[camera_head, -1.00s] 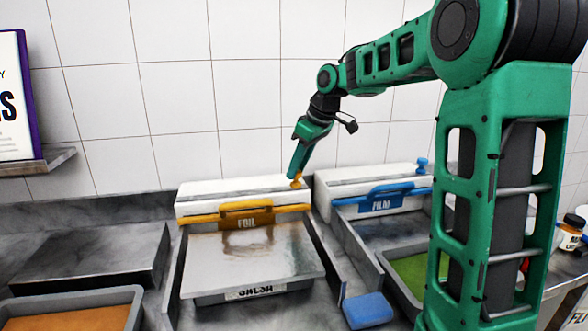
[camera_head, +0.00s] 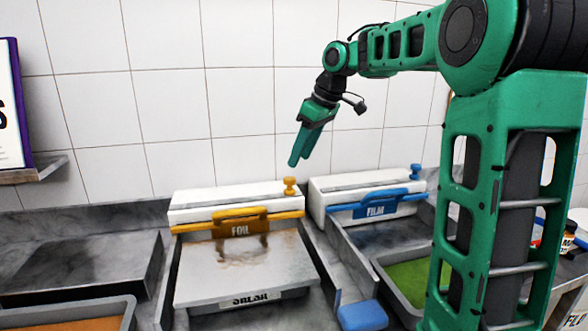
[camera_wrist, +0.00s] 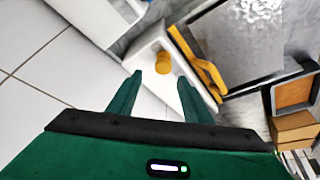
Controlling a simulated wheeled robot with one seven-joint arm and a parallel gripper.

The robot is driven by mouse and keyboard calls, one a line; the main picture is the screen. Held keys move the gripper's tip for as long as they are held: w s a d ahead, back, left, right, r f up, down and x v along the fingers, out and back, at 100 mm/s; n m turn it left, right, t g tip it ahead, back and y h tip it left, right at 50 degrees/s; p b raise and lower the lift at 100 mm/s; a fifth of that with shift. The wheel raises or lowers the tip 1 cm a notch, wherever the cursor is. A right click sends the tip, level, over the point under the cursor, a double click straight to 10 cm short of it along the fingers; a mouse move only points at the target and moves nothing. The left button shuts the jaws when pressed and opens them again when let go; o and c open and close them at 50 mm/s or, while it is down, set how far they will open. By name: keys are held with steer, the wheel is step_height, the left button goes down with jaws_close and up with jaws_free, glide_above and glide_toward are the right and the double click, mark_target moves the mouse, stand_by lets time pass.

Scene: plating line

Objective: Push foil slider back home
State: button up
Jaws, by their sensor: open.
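The yellow foil slider knob (camera_head: 290,186) stands at the right end of the white foil dispenser box (camera_head: 190,206). It also shows in the wrist view (camera_wrist: 163,62), ahead of and between my fingers, apart from them. The yellow FOIL bar (camera_head: 238,221) runs along the box front, and a sheet of foil (camera_head: 240,270) lies out before it. My gripper (camera_head: 299,164) points down, open and empty, a little above the knob in the head view. In the wrist view its two fingers (camera_wrist: 164,85) are spread with nothing between them.
A second white box with a blue FILM bar (camera_head: 376,208) and blue knob (camera_head: 415,172) stands to the right. A blue block (camera_head: 362,315) and a green-filled tray (camera_head: 408,276) are in front. The tiled wall (camera_head: 240,110) rises close behind. A shelf (camera_head: 35,170) is at left.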

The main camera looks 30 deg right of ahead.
steer(key=v, duration=0.4)
steer(key=shift+f, duration=0.1)
stand_by(0.4)
